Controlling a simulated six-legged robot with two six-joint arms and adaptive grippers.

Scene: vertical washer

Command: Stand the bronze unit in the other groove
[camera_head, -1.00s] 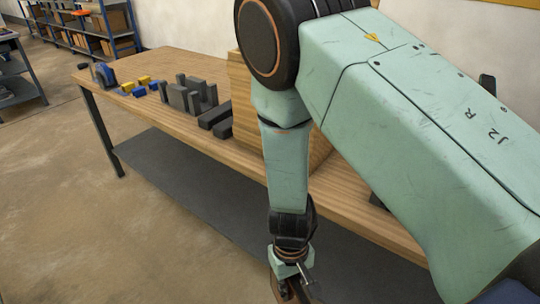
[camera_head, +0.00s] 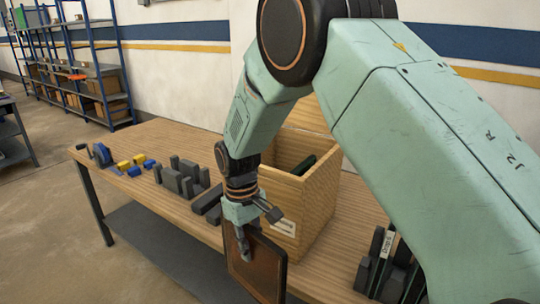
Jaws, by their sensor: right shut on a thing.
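My right gripper (camera_head: 243,247) is shut on the top edge of the bronze unit (camera_head: 262,272), a flat brown panel with a dark rim. The unit hangs roughly upright in front of the table's front edge, and its lower part reaches toward the bottom of the picture. A dark rack (camera_head: 372,272) with a white label and upright slots stands on the table at the right, partly hidden by my arm. A low dark grooved block (camera_head: 208,200) lies on the table left of the gripper. I cannot tell which groove is meant. My left gripper is not in view.
An open wooden box (camera_head: 318,205) with a dark panel inside stands behind the gripper. Grey blocks (camera_head: 182,180), yellow and blue blocks (camera_head: 138,160) and a blue clamp-like tool (camera_head: 101,154) lie on the wooden table (camera_head: 155,202) at left. Shelves stand behind.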

